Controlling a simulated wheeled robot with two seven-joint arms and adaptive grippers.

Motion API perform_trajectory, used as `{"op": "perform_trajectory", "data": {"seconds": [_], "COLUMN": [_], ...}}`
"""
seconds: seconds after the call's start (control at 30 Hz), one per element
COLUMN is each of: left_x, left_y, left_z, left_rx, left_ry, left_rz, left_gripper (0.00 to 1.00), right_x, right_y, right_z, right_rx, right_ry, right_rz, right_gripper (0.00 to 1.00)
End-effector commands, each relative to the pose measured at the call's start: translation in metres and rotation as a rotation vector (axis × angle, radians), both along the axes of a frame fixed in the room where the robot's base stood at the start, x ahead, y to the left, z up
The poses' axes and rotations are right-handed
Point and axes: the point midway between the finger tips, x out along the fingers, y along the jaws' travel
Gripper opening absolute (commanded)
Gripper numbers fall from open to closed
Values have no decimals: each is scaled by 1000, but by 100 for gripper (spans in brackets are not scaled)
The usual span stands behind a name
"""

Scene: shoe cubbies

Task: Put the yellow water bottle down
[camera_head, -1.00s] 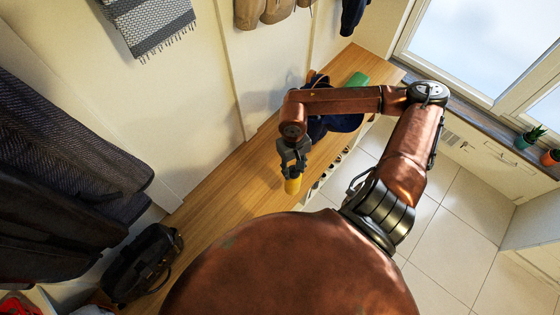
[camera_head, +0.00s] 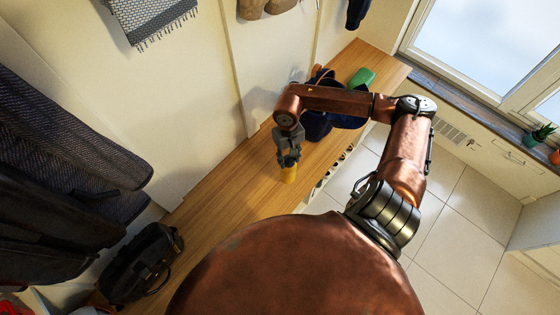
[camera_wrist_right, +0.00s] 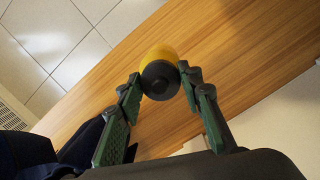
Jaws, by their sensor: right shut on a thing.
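The yellow water bottle (camera_head: 289,174) is in my right gripper (camera_head: 289,158) over the wooden bench (camera_head: 222,190), near its front edge. In the right wrist view the bottle (camera_wrist_right: 160,60) shows its dark cap towards the camera, with the fingers of my right gripper (camera_wrist_right: 160,84) closed on either side of the cap. Bench wood shows behind the bottle. I cannot tell whether its bottom touches the bench. My left gripper is not in view.
A black bag (camera_head: 142,262) is at the lower left. Coats hang at left. The bench left of the bottle is clear.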

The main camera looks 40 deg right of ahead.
Motion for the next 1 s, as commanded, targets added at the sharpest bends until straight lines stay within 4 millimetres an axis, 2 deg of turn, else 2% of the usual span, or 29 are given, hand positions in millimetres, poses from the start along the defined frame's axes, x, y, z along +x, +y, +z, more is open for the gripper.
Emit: {"op": "perform_trajectory", "data": {"seconds": [0.1,0.3,0.53,0.77,1.0], "left_x": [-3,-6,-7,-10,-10], "left_y": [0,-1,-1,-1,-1], "left_z": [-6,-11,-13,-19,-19], "left_rx": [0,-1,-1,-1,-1], "left_ry": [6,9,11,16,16], "left_rz": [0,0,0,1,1], "left_gripper": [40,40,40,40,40], "right_x": [15,33,42,43,44], "right_y": [1,1,1,1,0], "right_z": [-23,-43,-53,-85,-86], "right_rx": [2,2,1,2,0], "right_ry": [5,3,2,4,2], "right_rz": [-2,0,-1,-1,1], "right_gripper": [0,0,0,0,0]}}
